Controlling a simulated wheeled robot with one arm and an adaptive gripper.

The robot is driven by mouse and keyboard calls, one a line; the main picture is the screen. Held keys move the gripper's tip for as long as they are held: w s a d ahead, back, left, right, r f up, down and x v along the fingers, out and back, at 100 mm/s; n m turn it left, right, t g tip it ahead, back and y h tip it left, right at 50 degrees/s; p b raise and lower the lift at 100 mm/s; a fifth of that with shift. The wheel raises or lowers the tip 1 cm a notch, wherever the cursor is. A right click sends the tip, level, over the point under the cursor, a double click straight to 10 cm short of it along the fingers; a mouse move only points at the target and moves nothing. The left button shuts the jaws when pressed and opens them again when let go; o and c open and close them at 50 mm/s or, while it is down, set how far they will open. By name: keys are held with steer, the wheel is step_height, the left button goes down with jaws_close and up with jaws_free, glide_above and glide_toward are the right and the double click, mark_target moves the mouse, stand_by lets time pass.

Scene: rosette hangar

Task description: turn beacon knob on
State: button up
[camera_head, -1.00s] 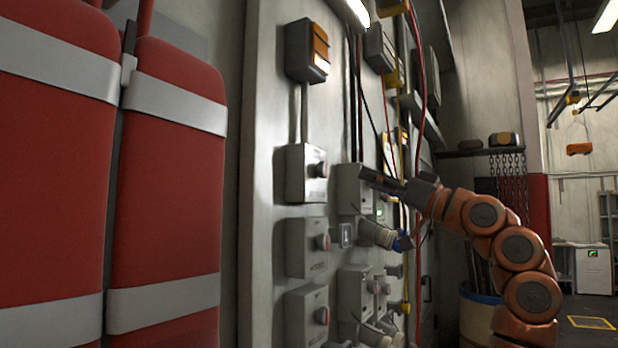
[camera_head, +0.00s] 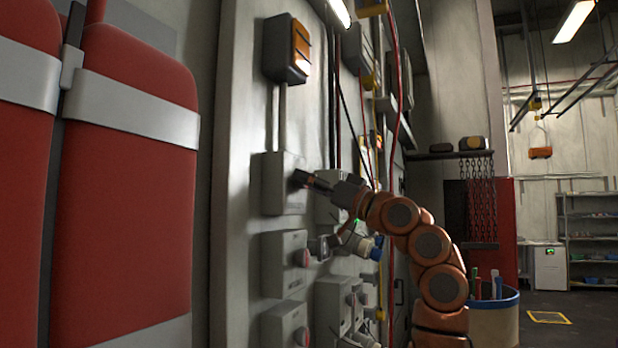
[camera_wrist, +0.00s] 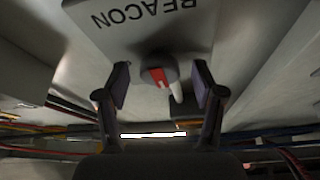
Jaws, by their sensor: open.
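The beacon box (camera_wrist: 200,22), a grey box lettered BEACON upside down in the wrist view, is mounted on the wall panel. It also shows in the head view (camera_head: 282,185). Its round knob (camera_wrist: 153,72) has a red face and a pale pointer bar. My gripper (camera_wrist: 160,84) is open in the wrist view, with one finger on each side of the knob and visible gaps between. In the head view my gripper (camera_head: 302,179) is at the box's front face and hides the knob there.
More grey knob boxes (camera_head: 283,262) sit below, with plug fittings beside them. An orange-fronted lamp box (camera_head: 287,48) is above. Cables run down the panel at right. Red padded panels (camera_head: 125,190) fill the left. A bin (camera_head: 485,315) stands at lower right.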

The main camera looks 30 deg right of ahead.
steer(key=c, duration=1.1)
steer(key=shift+c, duration=0.2)
